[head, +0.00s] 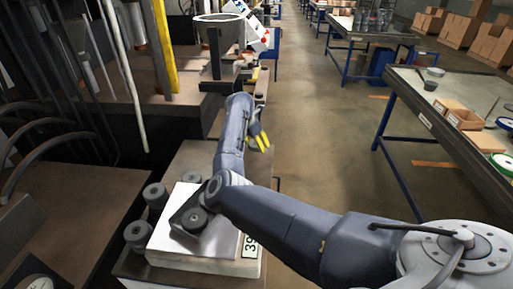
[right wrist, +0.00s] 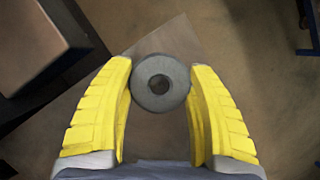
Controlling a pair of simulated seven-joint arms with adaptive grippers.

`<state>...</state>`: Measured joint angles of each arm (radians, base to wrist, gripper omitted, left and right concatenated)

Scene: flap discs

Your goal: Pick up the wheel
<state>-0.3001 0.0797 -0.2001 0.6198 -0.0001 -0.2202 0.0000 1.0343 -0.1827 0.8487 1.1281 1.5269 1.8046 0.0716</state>
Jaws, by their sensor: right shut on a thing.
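The wheel (right wrist: 161,64), a grey disc with a round hole in its middle, is between the tips of my right gripper's yellow fingers (right wrist: 161,88) in the right wrist view. The fingers are shut on its two sides, and its flat face is toward the camera. In the head view my right gripper (head: 261,141) shows as small yellow fingers beyond the bend of my arm. I cannot make out the wheel there. My left gripper is in neither view.
A white scale-like box (head: 185,233) with a dark plate and several dark grey cylinders stand on the near bench. A ring-topped stand (head: 216,60) is farther back. A table (head: 438,112) with boxes (head: 465,119) is at right. The aisle floor (head: 320,130) is clear.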

